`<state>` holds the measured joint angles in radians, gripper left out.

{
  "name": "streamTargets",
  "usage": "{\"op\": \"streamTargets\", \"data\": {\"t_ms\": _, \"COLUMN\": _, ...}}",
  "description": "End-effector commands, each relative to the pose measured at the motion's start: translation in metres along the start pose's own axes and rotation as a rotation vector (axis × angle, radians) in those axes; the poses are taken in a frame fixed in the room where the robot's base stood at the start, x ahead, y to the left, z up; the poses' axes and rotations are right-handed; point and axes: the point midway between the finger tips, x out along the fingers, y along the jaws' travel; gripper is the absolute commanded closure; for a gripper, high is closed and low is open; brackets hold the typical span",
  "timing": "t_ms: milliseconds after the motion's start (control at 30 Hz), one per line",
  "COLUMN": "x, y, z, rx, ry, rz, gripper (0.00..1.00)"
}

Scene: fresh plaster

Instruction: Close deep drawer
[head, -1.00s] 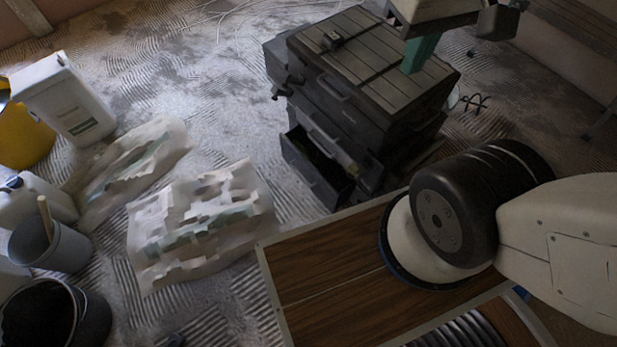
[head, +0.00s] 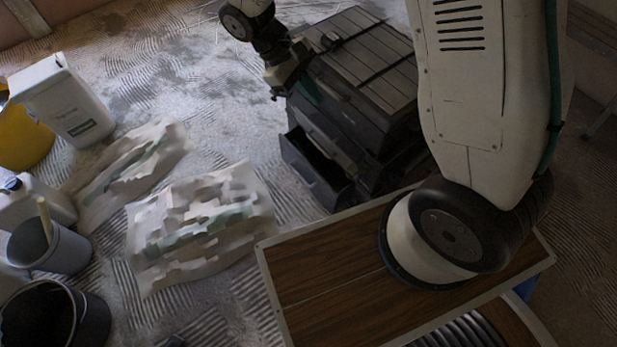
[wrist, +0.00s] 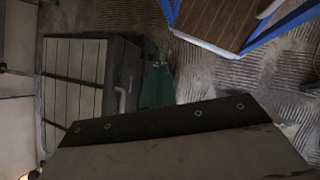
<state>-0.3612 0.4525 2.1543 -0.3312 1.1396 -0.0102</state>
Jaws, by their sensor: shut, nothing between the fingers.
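The dark tool chest (head: 365,55) stands on the floor beyond my wood-topped base, its slatted lid shut. Its deep bottom drawer (head: 312,180) is pulled out toward the front left, and its dark inside shows. My gripper (head: 308,93) is shut and empty, its green fingers pointing down at the chest's upper front, above and behind the open drawer's front. Whether it touches the chest I cannot tell. In the wrist view the green fingers (wrist: 157,86) show beside the chest's lid and handle (wrist: 121,100); the open drawer is not clearly visible there.
Two crumpled plaster bags (head: 205,225) lie on the floor left of the drawer. White canisters (head: 65,100), a yellow bucket (head: 22,140) and dark buckets (head: 50,315) stand at the far left. Bare ridged floor lies between bags and drawer.

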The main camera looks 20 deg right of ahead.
Motion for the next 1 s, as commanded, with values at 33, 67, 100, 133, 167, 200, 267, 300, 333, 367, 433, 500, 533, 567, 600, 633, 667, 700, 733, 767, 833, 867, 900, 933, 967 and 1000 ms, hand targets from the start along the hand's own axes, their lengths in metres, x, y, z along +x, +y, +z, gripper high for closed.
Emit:
{"op": "streamTargets", "data": {"t_ms": 33, "x": 0.013, "y": -0.004, "z": -0.020, "rx": -0.038, "ry": -0.027, "rz": 0.028, "gripper": 1.00}}
{"op": "streamTargets", "data": {"t_ms": 67, "x": 0.020, "y": -0.005, "z": -0.032, "rx": -0.060, "ry": -0.038, "rz": 0.044, "gripper": 1.00}}
{"op": "streamTargets", "data": {"t_ms": 100, "x": 0.029, "y": -0.008, "z": -0.046, "rx": -0.090, "ry": -0.053, "rz": 0.068, "gripper": 1.00}}
{"op": "streamTargets", "data": {"t_ms": 133, "x": 0.037, "y": -0.009, "z": -0.058, "rx": -0.111, "ry": -0.064, "rz": 0.086, "gripper": 1.00}}
{"op": "streamTargets", "data": {"t_ms": 167, "x": 0.045, "y": -0.011, "z": -0.068, "rx": -0.134, "ry": -0.075, "rz": 0.104, "gripper": 1.00}}
{"op": "streamTargets", "data": {"t_ms": 200, "x": 0.056, "y": -0.015, "z": -0.083, "rx": -0.165, "ry": -0.088, "rz": 0.128, "gripper": 1.00}}
{"op": "streamTargets", "data": {"t_ms": 267, "x": 0.074, "y": -0.019, "z": -0.105, "rx": -0.212, "ry": -0.107, "rz": 0.163, "gripper": 1.00}}
{"op": "streamTargets", "data": {"t_ms": 300, "x": 0.087, "y": -0.023, "z": -0.119, "rx": -0.244, "ry": -0.120, "rz": 0.187, "gripper": 1.00}}
{"op": "streamTargets", "data": {"t_ms": 333, "x": 0.097, "y": -0.026, "z": -0.129, "rx": -0.268, "ry": -0.128, "rz": 0.204, "gripper": 1.00}}
{"op": "streamTargets", "data": {"t_ms": 367, "x": 0.107, "y": -0.029, "z": -0.140, "rx": -0.293, "ry": -0.136, "rz": 0.222, "gripper": 1.00}}
{"op": "streamTargets", "data": {"t_ms": 433, "x": 0.133, "y": -0.037, "z": -0.163, "rx": -0.352, "ry": -0.154, "rz": 0.263, "gripper": 1.00}}
{"op": "streamTargets", "data": {"t_ms": 500, "x": 0.160, "y": -0.045, "z": -0.186, "rx": -0.414, "ry": -0.169, "rz": 0.305, "gripper": 1.00}}
{"op": "streamTargets", "data": {"t_ms": 533, "x": 0.173, "y": -0.049, "z": -0.195, "rx": -0.440, "ry": -0.176, "rz": 0.322, "gripper": 1.00}}
{"op": "streamTargets", "data": {"t_ms": 567, "x": 0.185, "y": -0.052, "z": -0.204, "rx": -0.467, "ry": -0.182, "rz": 0.339, "gripper": 1.00}}
{"op": "streamTargets", "data": {"t_ms": 600, "x": 0.202, "y": -0.058, "z": -0.216, "rx": -0.504, "ry": -0.189, "rz": 0.363, "gripper": 1.00}}
{"op": "streamTargets", "data": {"t_ms": 633, "x": 0.216, "y": -0.061, "z": -0.225, "rx": -0.533, "ry": -0.193, "rz": 0.381, "gripper": 1.00}}
{"op": "streamTargets", "data": {"t_ms": 667, "x": 0.230, "y": -0.065, "z": -0.233, "rx": -0.561, "ry": -0.197, "rz": 0.397, "gripper": 1.00}}
{"op": "streamTargets", "data": {"t_ms": 700, "x": 0.248, "y": -0.070, "z": -0.243, "rx": -0.600, "ry": -0.202, "rz": 0.420, "gripper": 1.00}}
{"op": "streamTargets", "data": {"t_ms": 733, "x": 0.262, "y": -0.074, "z": -0.252, "rx": -0.630, "ry": -0.204, "rz": 0.438, "gripper": 1.00}}
{"op": "streamTargets", "data": {"t_ms": 767, "x": 0.276, "y": -0.078, "z": -0.260, "rx": -0.661, "ry": -0.205, "rz": 0.455, "gripper": 1.00}}
{"op": "streamTargets", "data": {"t_ms": 833, "x": 0.309, "y": -0.087, "z": -0.277, "rx": -0.731, "ry": -0.206, "rz": 0.495, "gripper": 1.00}}
{"op": "streamTargets", "data": {"t_ms": 867, "x": 0.322, "y": -0.090, "z": -0.284, "rx": -0.760, "ry": -0.204, "rz": 0.510, "gripper": 1.00}}
{"op": "streamTargets", "data": {"t_ms": 900, "x": 0.337, "y": -0.094, "z": -0.293, "rx": -0.796, "ry": -0.200, "rz": 0.531, "gripper": 1.00}}
{"op": "streamTargets", "data": {"t_ms": 933, "x": 0.348, "y": -0.096, "z": -0.300, "rx": -0.822, "ry": -0.195, "rz": 0.546, "gripper": 1.00}}
{"op": "streamTargets", "data": {"t_ms": 967, "x": 0.357, "y": -0.099, "z": -0.307, "rx": -0.848, "ry": -0.188, "rz": 0.560, "gripper": 1.00}}
{"op": "streamTargets", "data": {"t_ms": 1000, "x": 0.368, "y": -0.101, "z": -0.316, "rx": -0.878, "ry": -0.178, "rz": 0.578, "gripper": 1.00}}
